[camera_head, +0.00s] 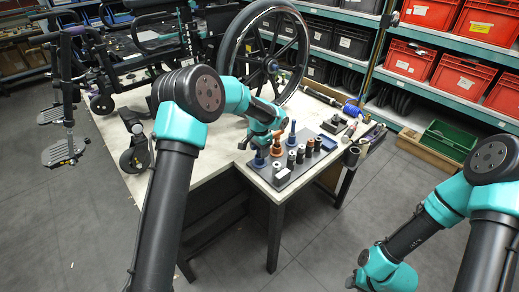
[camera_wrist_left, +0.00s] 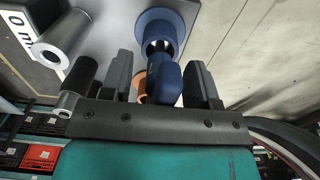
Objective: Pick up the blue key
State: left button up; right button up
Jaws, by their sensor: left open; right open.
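The blue key (camera_wrist_left: 165,80) shows between my left gripper's fingers in the left wrist view. A wide blue round part (camera_wrist_left: 160,24) lies just beyond it. In the head view, a blue piece (camera_head: 258,161) stands at the near left of the dark tray (camera_head: 284,183), under my left gripper (camera_head: 261,145). My left gripper (camera_wrist_left: 160,82) is open, with one finger on each side of the key. I cannot tell whether the fingers touch it. My right arm is low at the right in the head view, and its fingertips are out of frame.
A copper piece (camera_head: 277,147) and a second blue piece (camera_head: 292,132) stand close by on the tray. Several dark and silver cylinders (camera_head: 291,159) stand along its right side. A large wheel (camera_head: 270,62) rises behind. The table's front left (camera_head: 205,165) is clear.

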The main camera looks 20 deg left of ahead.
pick_arm(q)
grip_shut()
dwell(0.5)
notch_tip(320, 180, up, 10)
jog(key=shift+r, duration=0.1)
dwell(0.6)
jog(key=shift+a, duration=0.1)
dwell(0.3)
